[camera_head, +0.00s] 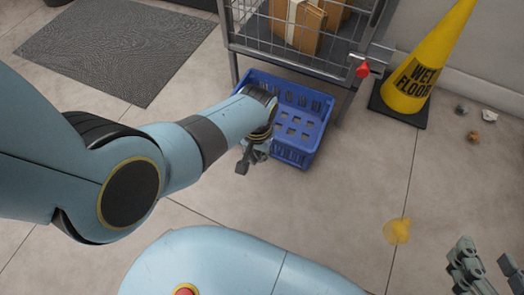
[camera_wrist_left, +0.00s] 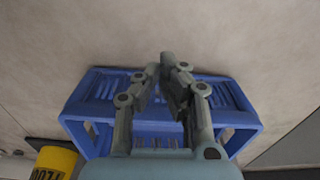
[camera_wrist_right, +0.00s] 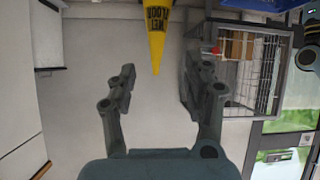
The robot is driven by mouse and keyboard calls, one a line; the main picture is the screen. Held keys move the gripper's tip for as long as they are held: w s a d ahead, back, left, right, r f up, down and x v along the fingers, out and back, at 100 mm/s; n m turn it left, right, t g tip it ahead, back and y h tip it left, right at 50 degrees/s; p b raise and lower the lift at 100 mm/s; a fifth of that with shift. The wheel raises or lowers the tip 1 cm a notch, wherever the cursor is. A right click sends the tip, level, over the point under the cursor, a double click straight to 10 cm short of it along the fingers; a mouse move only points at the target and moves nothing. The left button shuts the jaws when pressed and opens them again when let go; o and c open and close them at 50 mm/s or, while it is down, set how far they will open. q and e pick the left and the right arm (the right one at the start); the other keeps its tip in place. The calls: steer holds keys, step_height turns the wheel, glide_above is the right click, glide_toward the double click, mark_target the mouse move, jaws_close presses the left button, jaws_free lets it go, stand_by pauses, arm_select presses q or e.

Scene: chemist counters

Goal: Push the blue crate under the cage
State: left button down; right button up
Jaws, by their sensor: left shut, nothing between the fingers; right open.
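The blue crate (camera_head: 304,147) stands on the floor at the near side of the wire cage (camera_head: 290,42), its far part at the cage's lower front edge. In the left wrist view the crate (camera_wrist_left: 235,115) fills the middle, behind the fingers. My left gripper (camera_head: 243,165) is shut and empty at the crate's near left side; I cannot tell whether it touches. It also shows in the left wrist view (camera_wrist_left: 163,72). My right gripper (camera_head: 485,272) is open and empty at the lower right, far from the crate. The cage (camera_wrist_right: 245,70) also shows in the right wrist view.
A yellow wet-floor cone (camera_head: 425,65) on a black base stands right of the cage. Small crumpled bits (camera_head: 473,136) and a yellow spot (camera_head: 397,231) lie on the floor at right. A grey mat (camera_head: 115,42) lies at the upper left. Cardboard boxes (camera_head: 309,25) sit inside the cage.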

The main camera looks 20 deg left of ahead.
arm_select(q)
step_height(320, 180, down, 4)
steer(key=b, duration=0.3)
steer(key=w+b, duration=0.2)
steer(key=w, duration=0.1)
steer(key=shift+w, duration=0.5)
arm_select(e)
steer(key=w+a+r+n+t+y, duration=0.2)
steer(key=r+t, duration=0.2)
steer(key=r, duration=0.5)
steer(key=w+a+r+n+t+y, duration=0.1)
steer(key=w+r+t+y, duration=0.2)
steer(key=r, duration=0.7)
steer(key=w+a+r+n+t+y, duration=0.2)
steer(key=r+t+y, duration=0.1)
steer(key=r+t, duration=0.4)
steer(key=shift+w+a+r+n, duration=0.15)
steer(key=shift+a+r+n, duration=0.2)
steer(key=shift+r, duration=0.95)
arm_select(q)
steer(key=shift+a, duration=0.1)
arm_select(e)
steer(key=shift+w+t, duration=0.1)
steer(key=shift+t, duration=0.2)
